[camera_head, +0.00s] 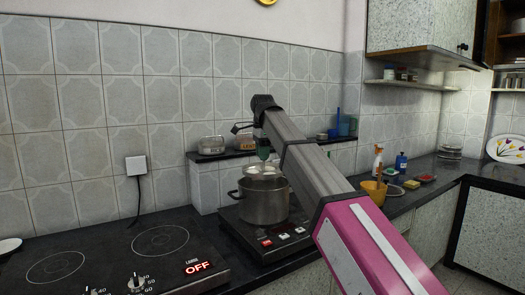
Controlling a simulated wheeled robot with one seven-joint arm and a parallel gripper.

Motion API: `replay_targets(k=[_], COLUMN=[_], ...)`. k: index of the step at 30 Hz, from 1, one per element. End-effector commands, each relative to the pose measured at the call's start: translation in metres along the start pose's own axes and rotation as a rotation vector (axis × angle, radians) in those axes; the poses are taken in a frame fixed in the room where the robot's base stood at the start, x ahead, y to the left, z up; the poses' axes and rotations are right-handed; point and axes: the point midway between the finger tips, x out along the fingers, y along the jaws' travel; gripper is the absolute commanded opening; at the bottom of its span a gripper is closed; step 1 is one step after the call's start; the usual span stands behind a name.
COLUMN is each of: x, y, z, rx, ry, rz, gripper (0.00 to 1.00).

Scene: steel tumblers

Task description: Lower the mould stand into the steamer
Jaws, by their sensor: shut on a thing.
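The steamer (264,205) is a steel pot with dark side handles, standing on a black cooktop. The mould stand (264,170) shows as pale, shiny round shapes at the pot's mouth. Its lower part is hidden by the pot wall, and I cannot tell whether it rests on the bottom. My gripper (264,155) points down from the end of my arm, right above the pot, shut on the top of the mould stand. The fingers are small and partly hard to make out.
The cooktop (240,230) has a red display in front of the pot. A second hob (160,241) reading OFF lies left. A raised ledge with clear containers (212,145) stands behind. Right, the counter holds an orange bowl (374,190) and bottles. The air left of the pot is free.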

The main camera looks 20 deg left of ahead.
Motion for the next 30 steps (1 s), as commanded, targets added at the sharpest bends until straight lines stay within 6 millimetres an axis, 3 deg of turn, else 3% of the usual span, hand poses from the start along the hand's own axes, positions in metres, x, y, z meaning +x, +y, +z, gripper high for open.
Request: replay_targets(k=[17, 30], x=[0.007, 0.025], y=[0.000, 0.000], z=[0.000, 0.000], rx=[0.000, 0.000], ry=[0.000, 0.000], rz=[-0.001, 0.000], gripper=[0.09, 0.09])
